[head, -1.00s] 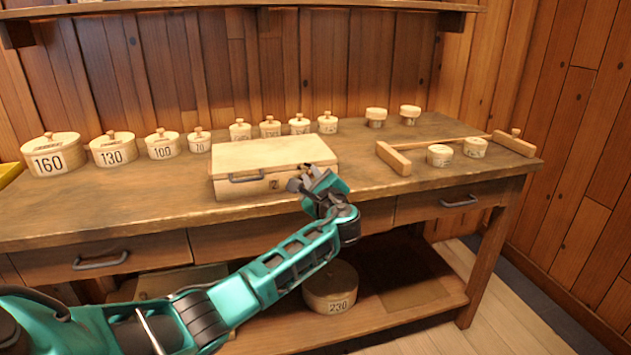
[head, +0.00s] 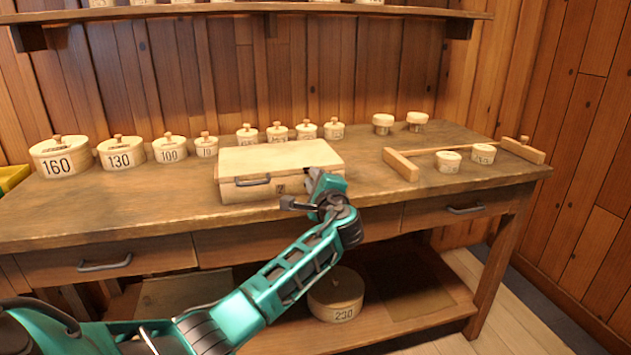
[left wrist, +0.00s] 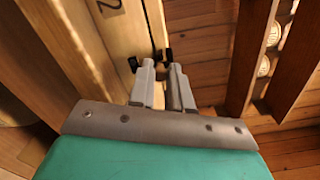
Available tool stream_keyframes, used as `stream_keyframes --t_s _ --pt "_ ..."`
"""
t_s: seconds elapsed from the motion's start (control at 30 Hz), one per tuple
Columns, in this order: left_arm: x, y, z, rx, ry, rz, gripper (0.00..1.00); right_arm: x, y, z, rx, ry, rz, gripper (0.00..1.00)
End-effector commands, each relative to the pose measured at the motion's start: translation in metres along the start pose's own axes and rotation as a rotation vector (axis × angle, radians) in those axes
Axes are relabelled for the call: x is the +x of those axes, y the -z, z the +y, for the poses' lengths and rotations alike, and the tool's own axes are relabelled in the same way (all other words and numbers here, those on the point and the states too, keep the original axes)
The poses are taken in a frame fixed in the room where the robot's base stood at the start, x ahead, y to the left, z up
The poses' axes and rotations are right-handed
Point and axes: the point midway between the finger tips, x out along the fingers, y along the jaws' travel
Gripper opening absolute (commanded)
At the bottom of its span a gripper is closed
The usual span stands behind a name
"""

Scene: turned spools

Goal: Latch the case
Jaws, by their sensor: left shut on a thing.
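The case (head: 285,157) is a pale wooden box near the front edge of the workbench. Its lid is down, and a dark handle (head: 252,181) and a small number mark are on its front. My left gripper (head: 308,186) is at the right end of the case's front. In the left wrist view, the fingers (left wrist: 152,60) are close together beside the case front (left wrist: 98,52), shut on a small part there, apparently the latch. The fingertips mostly hide that part, so its position cannot be told. My right gripper is not in view.
Lidded round boxes, including 160 (head: 60,158) and 130 (head: 121,154), line the back of the workbench (head: 130,205). A wooden gauge frame (head: 400,166) with two small spools stands right of the case. A round box marked 230 (head: 336,297) sits on the lower shelf.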

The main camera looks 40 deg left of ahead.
Motion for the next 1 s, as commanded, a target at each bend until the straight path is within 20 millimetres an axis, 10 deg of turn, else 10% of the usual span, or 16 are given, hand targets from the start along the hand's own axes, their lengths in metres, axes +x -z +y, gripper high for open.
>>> stream_keyframes --t_s 0.23,0.27,0.5,1.0 --pt "0.0 0.0 0.0 -0.001 -0.001 0.0 0.0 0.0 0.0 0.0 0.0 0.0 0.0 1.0" --pt "0.0 0.0 0.0 -0.001 -0.001 0.0 0.21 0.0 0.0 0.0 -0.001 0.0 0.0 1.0" --pt "0.0 0.0 0.0 0.0 0.0 0.0 0.44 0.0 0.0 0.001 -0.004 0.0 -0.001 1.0" --pt "-0.033 0.0 -0.001 -0.001 -0.001 0.004 0.44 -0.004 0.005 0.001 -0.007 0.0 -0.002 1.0"
